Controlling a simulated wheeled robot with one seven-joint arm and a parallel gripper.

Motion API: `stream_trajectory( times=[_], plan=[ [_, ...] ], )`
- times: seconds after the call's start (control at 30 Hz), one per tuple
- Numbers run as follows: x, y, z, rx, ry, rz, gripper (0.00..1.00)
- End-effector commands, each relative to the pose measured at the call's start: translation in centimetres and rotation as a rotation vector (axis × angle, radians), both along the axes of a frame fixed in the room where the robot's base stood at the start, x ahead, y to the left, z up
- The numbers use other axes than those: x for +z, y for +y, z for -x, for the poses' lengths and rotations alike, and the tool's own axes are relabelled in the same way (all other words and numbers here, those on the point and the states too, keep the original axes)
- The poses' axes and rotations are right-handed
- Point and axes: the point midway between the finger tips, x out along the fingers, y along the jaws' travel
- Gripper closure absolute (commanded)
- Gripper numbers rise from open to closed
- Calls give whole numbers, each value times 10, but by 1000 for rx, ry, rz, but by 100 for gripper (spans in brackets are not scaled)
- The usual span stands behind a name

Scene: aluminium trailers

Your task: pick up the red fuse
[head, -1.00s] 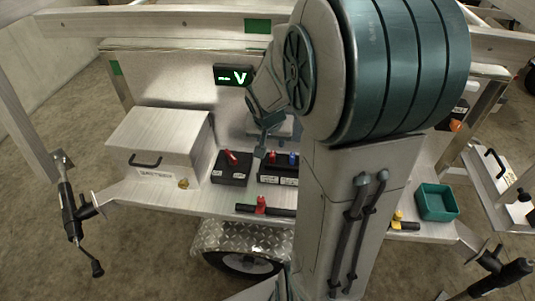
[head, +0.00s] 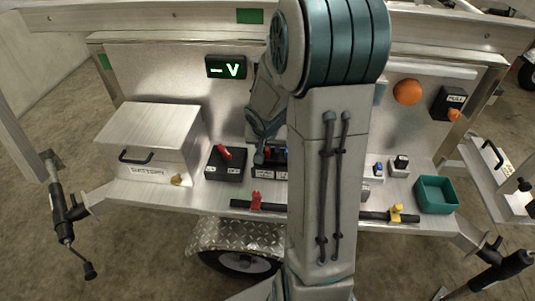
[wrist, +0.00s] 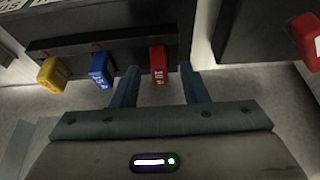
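The red fuse (wrist: 158,62) stands in a black fuse block (wrist: 85,42) beside a blue fuse (wrist: 101,68) and a yellow fuse (wrist: 52,74) in the wrist view. My gripper (wrist: 160,80) is open, with its fingertips spread to either side of the red fuse and a gap visible on each side. I cannot tell whether the tips are level with it in depth. In the head view my gripper (head: 262,150) is at the fuse block (head: 267,172), and my arm hides the block's right part.
A black box with a red lever (head: 224,153) stands just left of the block. A silver battery box (head: 155,140) is further left. A bar with red and yellow clamps (head: 397,213) runs along the front edge.

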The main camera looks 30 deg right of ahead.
Motion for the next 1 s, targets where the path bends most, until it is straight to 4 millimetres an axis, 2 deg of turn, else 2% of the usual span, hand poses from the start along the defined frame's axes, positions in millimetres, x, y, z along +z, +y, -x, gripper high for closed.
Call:
stream_trajectory(
  times=[0.1, 0.13, 0.2, 0.27, 0.67, 0.87, 1.0],
  plan=[
    [1, 0, 0, 0, 0, 0, 60],
    [1, 0, 0, 0, 0, 0, 66],
    [1, 0, 0, 0, 0, 0, 85],
    [1, 0, 0, 0, 0, 0, 100],
    [4, 0, 0, 1, 0, 2, 100],
    [24, -1, 0, -3, -2, 1, 100],
    [49, 0, 1, -3, -3, 1, 100]
  ],
)
